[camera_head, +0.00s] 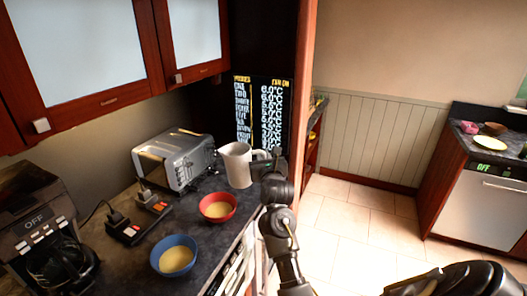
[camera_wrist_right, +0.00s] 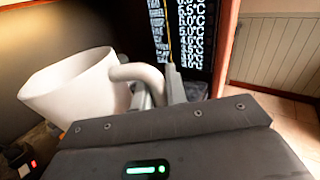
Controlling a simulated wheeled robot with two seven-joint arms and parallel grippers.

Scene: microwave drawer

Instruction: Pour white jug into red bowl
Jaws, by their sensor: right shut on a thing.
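The white jug (camera_head: 236,165) is near the far end of the dark counter, behind the red bowl. My right gripper (camera_head: 262,162) is shut on the jug's handle from the right. In the right wrist view the white jug (camera_wrist_right: 82,88) looks slightly tilted, and its handle passes between the fingers of my right gripper (camera_wrist_right: 158,92). I cannot tell whether the jug's base touches the counter. The red bowl (camera_head: 217,208) sits on the counter, nearer than the jug, with yellowish contents. The inside of the jug is hidden. My left gripper is not in view.
A blue bowl (camera_head: 174,256) with yellowish contents stands nearer on the counter. A silver toaster (camera_head: 174,158) stands left of the jug. A coffee maker (camera_head: 45,225) and a power strip (camera_head: 138,222) are at left. Wooden cupboards (camera_head: 110,95) hang above.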

